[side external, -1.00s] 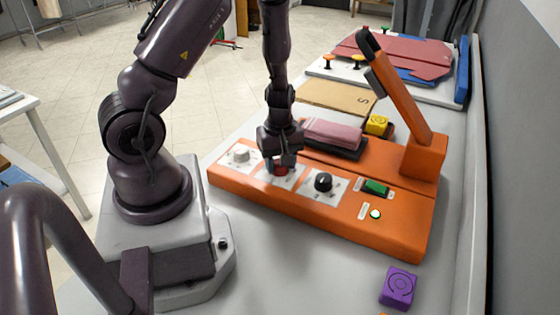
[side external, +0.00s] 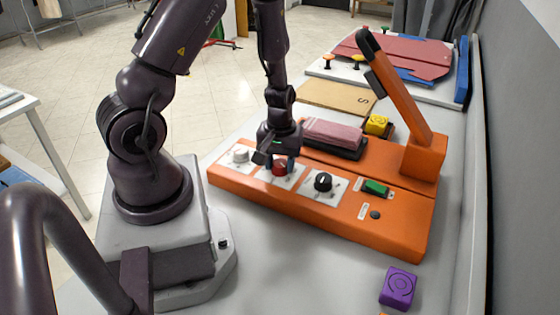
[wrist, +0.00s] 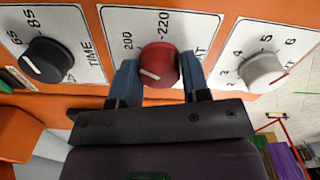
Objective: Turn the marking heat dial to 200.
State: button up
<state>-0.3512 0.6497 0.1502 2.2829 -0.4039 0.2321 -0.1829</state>
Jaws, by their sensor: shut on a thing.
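The marking heat dial is a red knob (side external: 279,169) on a white plate, the middle of three dials on the orange press base (side external: 400,228). In the wrist view the red knob (wrist: 163,68) has a white pointer line towards the left, slightly down. The marks 200 and 220 are printed above it, with 200 to the upper left; the pointer is not at either. My gripper (side external: 281,160) is over the dial from above. In the wrist view its blue fingers stand on both sides of the knob, shut on it, hiding parts of the scale.
A white dial (side external: 240,154) and a black dial (side external: 323,182) flank the red one closely. A green switch (side external: 376,188) and a dark round lamp (side external: 375,215) are to the right. The orange press arm (side external: 400,95) rises behind. A purple block (side external: 398,287) stands in front.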

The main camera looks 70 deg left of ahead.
aim_at(277, 167)
dwell(0.3)
jog(key=o, duration=0.9)
notch_tip(277, 167, up, 13)
dwell(0.4)
jog(key=s+d+r+m+t, duration=0.2)
jog(key=d+r+m, duration=0.2)
jog(key=r, duration=0.1)
jog(key=s+d+r+m+t, duration=0.1)
jog(key=s+d+r+m, duration=0.1)
jog(key=d+r+m, duration=0.2)
jog(key=s+d+r+m+t, duration=0.2)
jog(key=d+r+m, duration=0.2)
jog(key=r, duration=0.3)
jog(key=shift+s+d+r+t, duration=0.1)
jog(key=shift+d+r+t, duration=0.05)
jog(key=shift+d, duration=0.3)
jog(key=shift+d+r+t, duration=0.15)
jog(key=shift+d, duration=0.3)
